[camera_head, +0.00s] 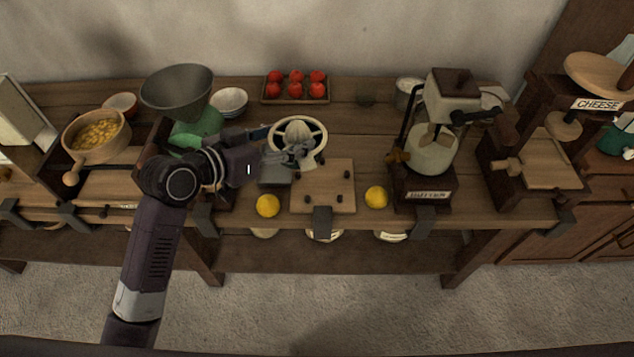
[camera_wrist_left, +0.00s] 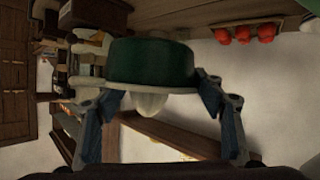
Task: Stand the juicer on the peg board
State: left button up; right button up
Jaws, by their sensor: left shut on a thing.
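The juicer (camera_head: 300,125) has a pale round rim with a ribbed reamer cone in the middle. My left gripper (camera_head: 298,152) is shut on it, and the cone points up. In the left wrist view the juicer (camera_wrist_left: 152,64) shows a dark green body, a pale rim and the cone between my two fingers (camera_wrist_left: 160,108). The peg board (camera_head: 334,196) is a light wooden board with several short dark pegs, on the front of the counter. The juicer is over the board's back left edge; I cannot tell how high above. My right gripper is not in view.
A tray of tomatoes (camera_head: 295,99) stands behind. A machine with a glass jar (camera_head: 432,150) stands right, a large grey funnel (camera_head: 177,88) left. A dark clamp (camera_head: 322,220) sits at the board's front.

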aim_at(315, 130)
pick_arm(q)
jog(key=shift+n+t+y, duration=0.3)
jog(key=shift+n+y, duration=0.1)
jog(key=w+d+r, duration=0.2)
jog(key=w+d, duration=0.2)
jog(key=d, duration=0.1)
jog(key=shift+w+r, duration=0.15)
jog(key=shift+r, duration=0.25)
jog(key=shift+w+d, duration=0.1)
jog(key=shift+d, duration=0.2)
notch_tip(315, 130, down, 15)
jog(key=shift+p, duration=0.3)
jog(key=shift+f, duration=2.4)
jog(key=shift+f+b, duration=0.2)
jog(key=shift+b, duration=0.15)
jog(key=o, duration=1.4)
jog(key=shift+r, duration=0.1)
